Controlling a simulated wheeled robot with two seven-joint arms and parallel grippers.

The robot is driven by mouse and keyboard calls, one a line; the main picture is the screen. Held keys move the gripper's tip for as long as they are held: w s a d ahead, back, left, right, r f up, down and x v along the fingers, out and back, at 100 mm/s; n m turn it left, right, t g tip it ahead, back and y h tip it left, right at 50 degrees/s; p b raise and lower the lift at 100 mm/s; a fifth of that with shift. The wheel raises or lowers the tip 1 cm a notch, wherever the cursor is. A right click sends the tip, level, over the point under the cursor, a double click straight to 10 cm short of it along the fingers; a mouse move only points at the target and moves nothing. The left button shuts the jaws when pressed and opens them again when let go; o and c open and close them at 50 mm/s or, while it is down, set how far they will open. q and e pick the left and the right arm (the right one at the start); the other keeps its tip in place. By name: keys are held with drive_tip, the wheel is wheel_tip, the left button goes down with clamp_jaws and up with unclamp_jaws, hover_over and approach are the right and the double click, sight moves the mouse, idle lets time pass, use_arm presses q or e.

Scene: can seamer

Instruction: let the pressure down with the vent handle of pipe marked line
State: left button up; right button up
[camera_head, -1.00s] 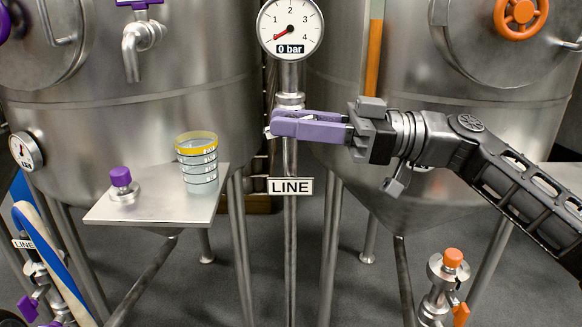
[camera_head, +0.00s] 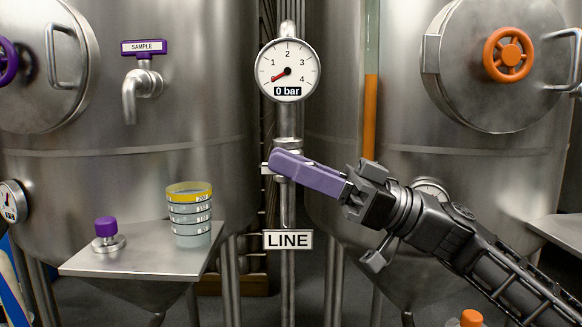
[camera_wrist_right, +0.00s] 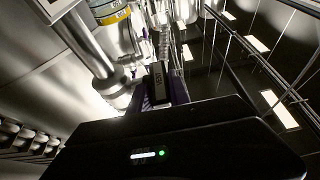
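The pipe (camera_head: 289,215) marked LINE stands upright between two steel tanks. Its sign (camera_head: 288,240) hangs low on it. Its round gauge (camera_head: 288,70) reads 0 bar, with the red needle at zero. My right gripper (camera_head: 280,163) reaches in from the right, its lavender fingers at the pipe below the gauge and sloping up to the left. In the right wrist view, a dark handle labelled VENT (camera_wrist_right: 157,83) sits close between both fingers. The fingers look shut on it. They hide most of the handle in the head view. My left gripper is not in view.
A steel shelf (camera_head: 140,264) at left carries a yellow-rimmed cup stack (camera_head: 190,222) and a purple-capped fitting (camera_head: 106,232). A purple SAMPLE tap (camera_head: 143,75) is on the left tank. An orange handwheel (camera_head: 508,54) is on the right tank.

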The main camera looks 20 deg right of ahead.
drive_tip(key=shift+o, duration=0.6)
drive_tip(key=p+v, duration=0.1)
drive_tip(key=v, duration=0.6)
drive_tip(key=shift+d+f+p, duration=0.15)
drive_tip(key=shift+d+p, duration=0.15)
drive_tip(key=shift+d, duration=0.1)
drive_tip(key=shift+s, duration=0.2)
